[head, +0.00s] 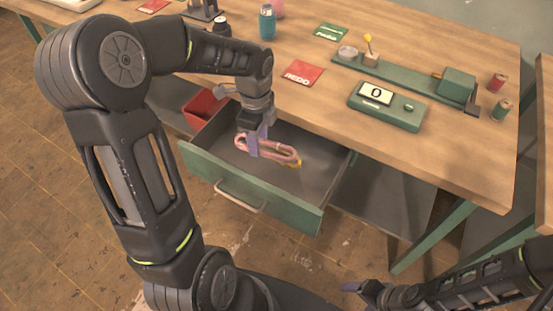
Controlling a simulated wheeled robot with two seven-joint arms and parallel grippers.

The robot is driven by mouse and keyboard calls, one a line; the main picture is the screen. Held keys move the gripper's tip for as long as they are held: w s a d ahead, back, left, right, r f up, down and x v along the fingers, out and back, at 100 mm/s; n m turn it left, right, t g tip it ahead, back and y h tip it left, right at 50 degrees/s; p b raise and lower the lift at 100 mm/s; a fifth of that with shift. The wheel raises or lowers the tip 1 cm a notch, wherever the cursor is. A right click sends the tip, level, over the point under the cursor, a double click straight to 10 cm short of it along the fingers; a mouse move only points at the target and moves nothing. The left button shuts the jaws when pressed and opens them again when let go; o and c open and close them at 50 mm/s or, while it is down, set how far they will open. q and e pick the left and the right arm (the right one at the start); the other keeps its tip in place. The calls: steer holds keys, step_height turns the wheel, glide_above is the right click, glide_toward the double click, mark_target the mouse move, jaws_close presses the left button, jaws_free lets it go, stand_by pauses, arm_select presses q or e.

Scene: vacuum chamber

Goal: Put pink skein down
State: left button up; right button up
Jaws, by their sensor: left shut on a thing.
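The pink skein (282,151), an elongated loop with a yellow part at its right end, is in the open green drawer (250,182). My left gripper (254,151) reaches down into the drawer and is shut on the skein near its left end. Whether the skein touches the drawer floor I cannot tell. The fingers hide part of the loop. My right gripper (362,290) is low in the picture, at the bottom edge, away from the drawer; its jaw opening is not clear.
The wooden table (450,151) above the drawer holds a green counter device (387,105) showing 0, a long green winder (405,82), a red REDO card (304,73), a green card (330,32), a teal bottle (267,22) and two small spools. A red bin (205,107) sits left of the drawer.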

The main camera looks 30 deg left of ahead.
arm_select(q)
steer(key=shift+s+a+f+m, duration=0.2)
steer(key=shift+s+f+m, duration=0.3)
steer(key=shift+m, duration=0.4)
steer(key=shift+f, duration=0.1)
glide_above(258, 173)
steer(key=shift+f, duration=3.1)
steer(key=shift+f+b, duration=0.4)
steer(key=shift+f, duration=1.45)
steer(key=shift+s, duration=0.1)
steer(key=o, duration=1.3)
steer(key=shift+f, duration=0.1)
